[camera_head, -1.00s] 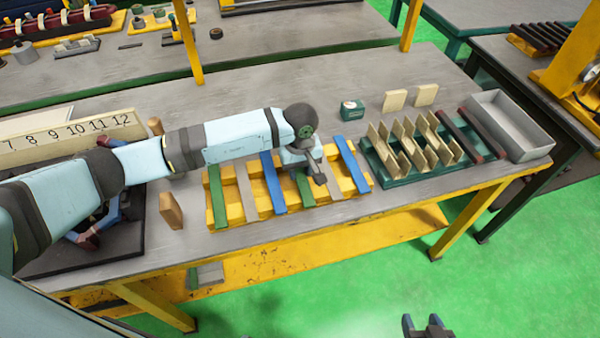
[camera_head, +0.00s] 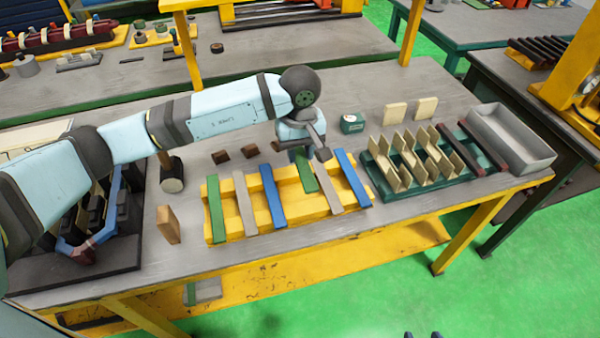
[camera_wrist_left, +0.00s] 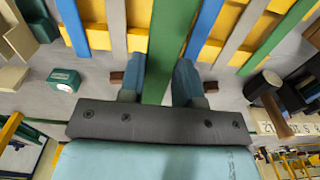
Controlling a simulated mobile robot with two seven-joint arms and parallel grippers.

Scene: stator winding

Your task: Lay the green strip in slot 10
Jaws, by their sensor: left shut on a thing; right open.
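My left gripper (camera_head: 307,152) is shut on a green strip (camera_head: 308,176) at the yellow rack (camera_head: 290,222). In the left wrist view this strip (camera_wrist_left: 167,40) stands between the two fingers. It sits farther back than the neighbouring strips and looks raised; the exact gap is unclear. Another green strip (camera_head: 216,210) lies at the rack's left end. The stator (camera_head: 75,248) is at the left, partly hidden by my left arm; slot 10 cannot be made out. My right gripper (camera_head: 422,335) shows only its fingertips at the bottom edge, open.
Blue and grey strips lie on the rack. A wooden block (camera_head: 168,224) and a dark mallet (camera_head: 172,173) stand between rack and stator. A green holder with tan pieces (camera_head: 400,190) and a grey bin (camera_head: 512,140) are at the right. Small brown blocks (camera_head: 221,157) lie behind the rack.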

